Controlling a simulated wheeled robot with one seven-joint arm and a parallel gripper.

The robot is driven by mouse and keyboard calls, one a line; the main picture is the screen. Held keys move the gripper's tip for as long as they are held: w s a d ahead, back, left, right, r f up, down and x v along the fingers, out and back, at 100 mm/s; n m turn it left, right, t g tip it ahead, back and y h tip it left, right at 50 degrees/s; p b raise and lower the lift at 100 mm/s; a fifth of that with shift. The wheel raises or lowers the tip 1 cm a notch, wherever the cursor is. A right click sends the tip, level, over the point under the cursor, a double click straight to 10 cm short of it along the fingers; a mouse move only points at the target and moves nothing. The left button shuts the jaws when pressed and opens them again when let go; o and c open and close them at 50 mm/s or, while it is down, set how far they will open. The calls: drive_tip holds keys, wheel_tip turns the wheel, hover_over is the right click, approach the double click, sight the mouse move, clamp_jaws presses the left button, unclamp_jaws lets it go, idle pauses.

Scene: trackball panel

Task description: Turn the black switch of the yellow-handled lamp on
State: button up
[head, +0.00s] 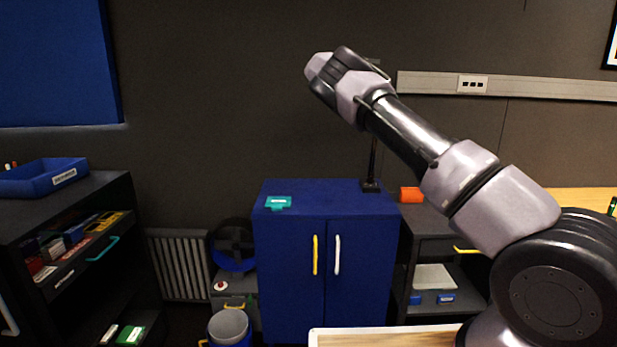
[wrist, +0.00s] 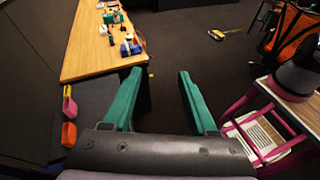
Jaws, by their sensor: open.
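A thin black post (head: 372,165) with a small dark base stands on the back right of the blue cabinet's top in the head view. It looks like a lamp stand, but my arm hides much of its upper part. I make out no yellow handle on it and no black switch in either view. My gripper (wrist: 159,73) shows two teal fingers spread apart in the wrist view, with nothing between them. In the head view my arm reaches up and left in front of the wall, and its fingers cannot be made out.
The blue cabinet (head: 289,260) has one yellow and one white door handle; a teal item (head: 278,202) lies on top. Dark shelving (head: 100,195) stands left. The wrist view shows a wooden table (wrist: 92,45) with small items, a pink frame (wrist: 262,118) and open dark floor (wrist: 195,40).

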drive_tip(key=s+d+r+m+t+y, duration=0.25)
drive_tip(key=s+d+m+y, duration=0.25)
drive_tip(key=s+d+y, duration=0.7)
drive_tip(key=s+a+m+t+y, duration=0.1)
drive_tip(key=s+a+m+t, duration=0.2)
drive_tip(key=s, duration=0.6)
drive_tip(key=s+a+f+m+t+y, duration=0.1)
drive_tip(key=s+a+m+t, duration=0.2)
drive_tip(key=s, duration=0.6)
drive_tip(key=s+a+m+t+y, duration=0.1)
drive_tip(key=s+a+m+t, duration=0.2)
drive_tip(key=s, duration=0.6)
drive_tip(key=a+m, duration=0.2)
drive_tip(key=m, duration=0.1)
drive_tip(key=shift+s+a+f+t+y, duration=0.2)
drive_tip(key=shift+s+f+t+y, duration=0.1)
drive_tip(key=shift+s+f+t, duration=0.1)
